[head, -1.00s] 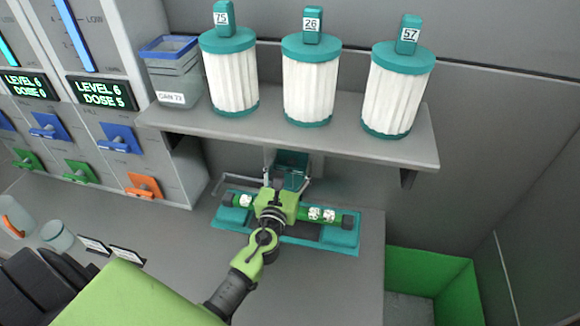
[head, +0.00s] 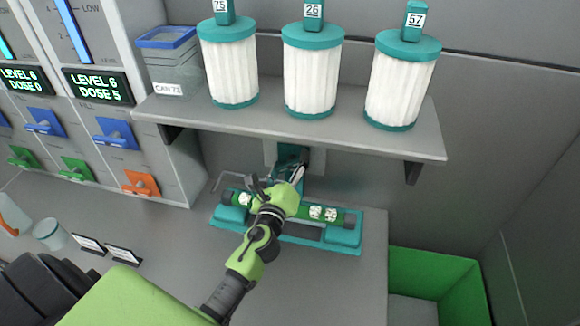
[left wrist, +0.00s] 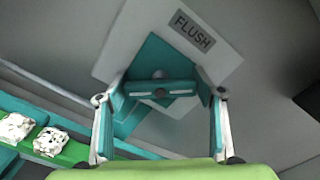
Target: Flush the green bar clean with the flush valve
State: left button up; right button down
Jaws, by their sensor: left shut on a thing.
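The green bar (head: 293,211) lies across a teal cradle (head: 345,236) on the counter. White speckled lumps (head: 331,215) sit on it toward both ends; two also show in the left wrist view (left wrist: 48,141). The teal flush valve (head: 288,157) is on the wall behind the bar, under the shelf. In the left wrist view a grey plate reads FLUSH, and the valve's teal handle (left wrist: 160,89) lies between the fingers. My left gripper (head: 293,178) reaches over the bar and is shut on this handle. My arm hides the bar's middle. My right gripper is out of view.
A shelf (head: 300,128) above holds three white filter cartridges (head: 312,78) and a blue-rimmed canister (head: 170,65). A dispenser panel with coloured levers (head: 117,133) stands left. A green bin (head: 440,275) is at lower right. Small cups (head: 50,233) stand at lower left.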

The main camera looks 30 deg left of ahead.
pick_arm(q)
jog(key=n+b, duration=0.1)
jog(key=n, duration=0.2)
jog(key=shift+a+f+n, duration=0.1)
jog(key=shift+n, duration=0.2)
jog(key=shift+n+b, duration=0.55)
jog(key=shift+n, duration=1.25)
jog(key=o, duration=1.1)
jog(key=shift+s, duration=0.1)
jog(key=v, duration=0.7)
jog(key=shift+s, duration=0.15)
